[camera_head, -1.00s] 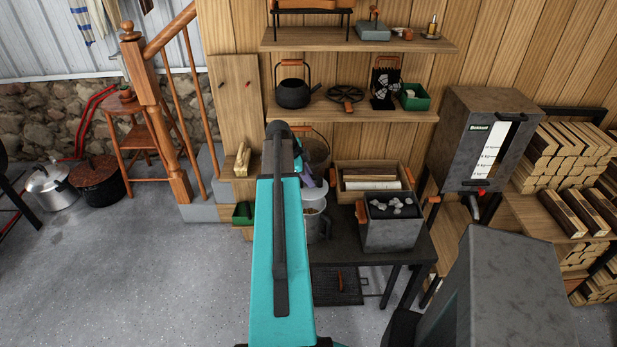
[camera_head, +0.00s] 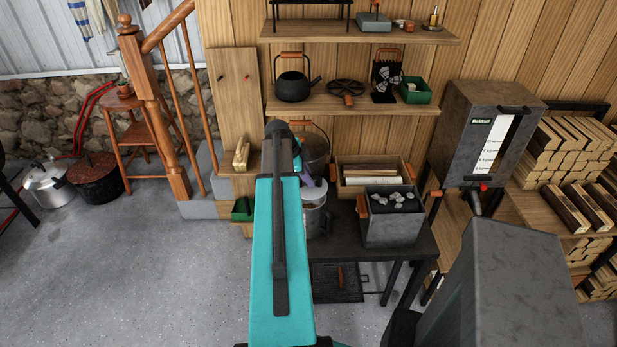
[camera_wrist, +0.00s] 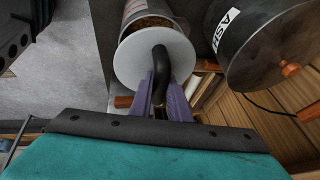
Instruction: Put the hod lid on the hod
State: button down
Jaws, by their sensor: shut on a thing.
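My gripper (camera_wrist: 165,102) has purple fingers shut on the black curved handle of a pale round lid (camera_wrist: 126,66), which I take as the hod lid. In the wrist view the lid lies in front of the mouth of a cylindrical hod (camera_wrist: 132,9), with brown contents showing past the lid's edge. The lid seems above the mouth and off to one side; the exact gap cannot be told. In the head view the hod (camera_head: 319,223) stands at the left of the dark table, partly hidden by my teal arm. The arm also hides much of the lid there.
A dark bucket marked ASH (camera_wrist: 262,45) with an orange knob stands close beside the hod. A wooden crate (camera_head: 345,191) and a grey box of lumps (camera_head: 390,231) stand to the right on the dark table (camera_head: 345,245). A shelf (camera_head: 350,106) is above.

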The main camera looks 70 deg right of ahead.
aim_at(308, 188)
jog(key=shift+f+b, duration=1.2)
jog(key=shift+f, duration=0.6)
jog(key=shift+f+b, duration=0.75)
jog(key=shift+b, duration=0.65)
dwell(2.4)
dwell(0.4)
jog(key=c, duration=1.3)
grip_release()
jog(key=shift+r, duration=0.1)
jog(key=shift+p+v, duration=1.2)
jog(key=shift+v, duration=2.25)
